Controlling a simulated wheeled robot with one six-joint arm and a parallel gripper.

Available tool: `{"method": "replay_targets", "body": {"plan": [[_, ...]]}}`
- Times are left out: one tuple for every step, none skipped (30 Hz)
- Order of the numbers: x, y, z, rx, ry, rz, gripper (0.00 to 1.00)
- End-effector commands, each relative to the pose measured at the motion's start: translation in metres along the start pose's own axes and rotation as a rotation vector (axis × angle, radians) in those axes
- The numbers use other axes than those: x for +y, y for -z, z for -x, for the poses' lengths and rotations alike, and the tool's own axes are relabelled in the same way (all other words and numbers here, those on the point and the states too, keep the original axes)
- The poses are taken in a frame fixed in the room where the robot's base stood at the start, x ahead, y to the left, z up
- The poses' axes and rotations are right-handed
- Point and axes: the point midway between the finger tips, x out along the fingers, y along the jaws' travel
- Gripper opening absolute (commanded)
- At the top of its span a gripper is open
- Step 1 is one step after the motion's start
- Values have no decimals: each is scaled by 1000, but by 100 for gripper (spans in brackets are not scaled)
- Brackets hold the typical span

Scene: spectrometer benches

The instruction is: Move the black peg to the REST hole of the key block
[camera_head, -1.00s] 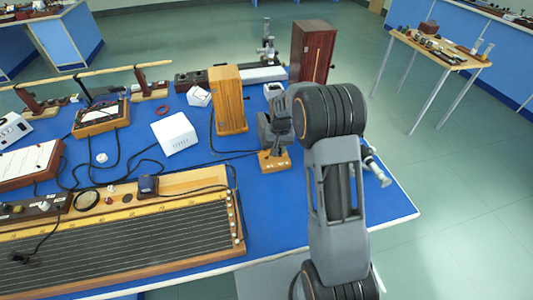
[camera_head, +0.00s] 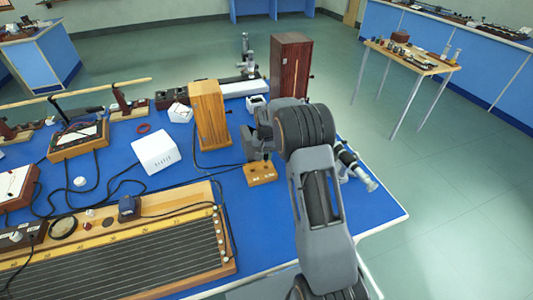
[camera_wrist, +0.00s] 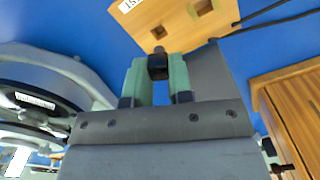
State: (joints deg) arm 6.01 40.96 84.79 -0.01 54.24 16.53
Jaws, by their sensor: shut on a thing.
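The key block (camera_head: 262,174) is a small light-wood block with a white label strip on its front, standing on the blue bench. My gripper (camera_head: 258,153) is just above it in the head view. In the wrist view the green-padded jaws of my gripper (camera_wrist: 157,80) are shut on the black peg (camera_wrist: 158,66). The peg's end points toward the key block (camera_wrist: 180,14), and it looks clear of it. Two dark square holes and part of a white label show on the block there. The label's words are unreadable. In the head view the peg is mostly hidden.
A tall wooden box (camera_head: 210,115) and a white box (camera_head: 155,152) stand left of the block. A dark wooden cabinet (camera_head: 290,65) is behind. A long wired board (camera_head: 120,250) lies in front. A black cable runs near the block.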

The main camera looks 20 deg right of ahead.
Motion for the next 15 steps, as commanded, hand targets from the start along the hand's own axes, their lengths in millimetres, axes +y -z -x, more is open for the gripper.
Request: {"method": "replay_targets", "body": {"plan": [[0, 0, -6, -1, 0, 0, 0], [0, 0, -8, -1, 0, 0, 0], [0, 0, -10, 0, 0, 0, 0], [0, 0, -12, 0, 0, 0, 0], [0, 0, -14, 0, 0, 0, 0], [0, 0, -16, 0, 0, 0, 0], [0, 0, -18, 0, 0, 0, 0], [0, 0, -20, 0, 0, 0, 0], [0, 0, -23, -1, 0, 0, 0], [0, 0, -24, -1, 0, 0, 0], [0, 0, -26, -1, 0, 1, 0], [0, 0, -29, -1, 0, 1, 0], [0, 0, -31, -1, 0, 1, 0], [0, 0, -33, -1, 0, 1, 0], [0, 0, -35, -1, 0, 1, 0]]}}
